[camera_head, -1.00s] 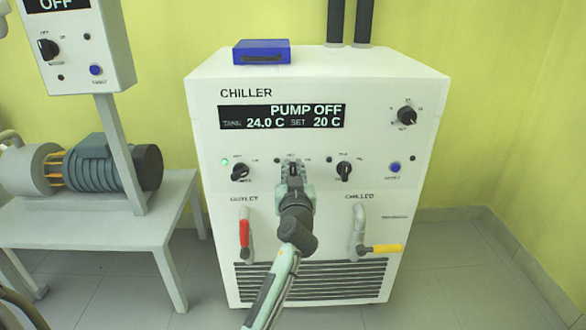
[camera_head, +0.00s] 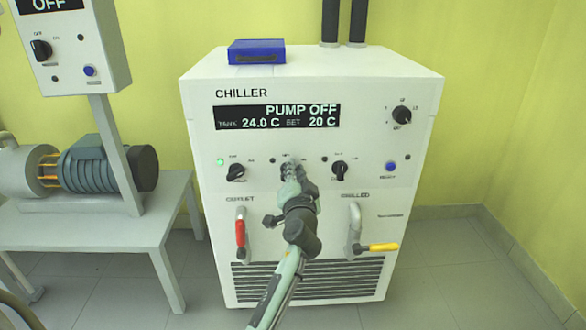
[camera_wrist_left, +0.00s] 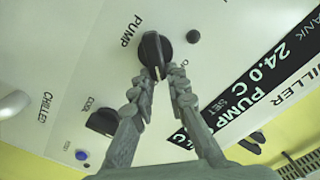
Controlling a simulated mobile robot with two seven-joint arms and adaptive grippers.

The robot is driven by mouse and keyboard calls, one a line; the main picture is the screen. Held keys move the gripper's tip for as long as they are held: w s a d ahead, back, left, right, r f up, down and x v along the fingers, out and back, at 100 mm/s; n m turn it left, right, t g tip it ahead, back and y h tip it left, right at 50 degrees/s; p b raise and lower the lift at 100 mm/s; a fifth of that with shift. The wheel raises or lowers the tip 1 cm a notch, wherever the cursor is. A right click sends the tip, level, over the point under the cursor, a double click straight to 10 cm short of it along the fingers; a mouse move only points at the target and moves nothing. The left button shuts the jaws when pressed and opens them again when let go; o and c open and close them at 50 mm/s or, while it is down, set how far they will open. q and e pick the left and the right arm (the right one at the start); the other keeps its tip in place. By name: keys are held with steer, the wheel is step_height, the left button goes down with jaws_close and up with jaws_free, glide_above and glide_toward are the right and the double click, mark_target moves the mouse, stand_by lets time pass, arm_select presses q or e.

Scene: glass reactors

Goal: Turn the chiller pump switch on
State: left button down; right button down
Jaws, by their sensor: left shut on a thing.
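The white chiller (camera_head: 330,225) stands against the yellow wall, its display (camera_head: 277,117) reading PUMP OFF, tank 24.0 C, set 20 C. My left gripper (camera_head: 291,168) is at the middle switch of the knob row and mostly hides it. In the left wrist view, the black round pump switch (camera_wrist_left: 153,48) sits by the PUMP label, its grip bar between the fingertips of my left gripper (camera_wrist_left: 160,75). The fingers are shut on it. My right gripper is not in view.
Neighbouring knobs sit left (camera_head: 236,172) and right (camera_head: 339,169) of the pump switch. A red-handled valve (camera_head: 241,230) and a yellow-handled valve (camera_head: 378,247) are below. A blue box (camera_head: 256,52) lies on top. A motor bench (camera_head: 100,235) stands at the left.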

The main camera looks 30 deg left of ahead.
arm_select(q)
steer(key=shift+w+d+m, duration=0.1)
steer(key=shift+w+m, duration=0.1)
steer(key=shift+m, duration=1.7)
steer(key=shift+p, duration=0.3)
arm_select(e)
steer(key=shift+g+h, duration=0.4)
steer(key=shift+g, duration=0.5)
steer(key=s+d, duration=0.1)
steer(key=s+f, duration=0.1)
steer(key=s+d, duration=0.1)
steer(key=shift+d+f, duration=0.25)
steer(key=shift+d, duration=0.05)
arm_select(q)
steer(key=c, duration=1.6)
jaws_free()
steer(key=shift+c, duration=0.2)
steer(key=shift+o, duration=0.7)
steer(key=shift+f, duration=0.2)
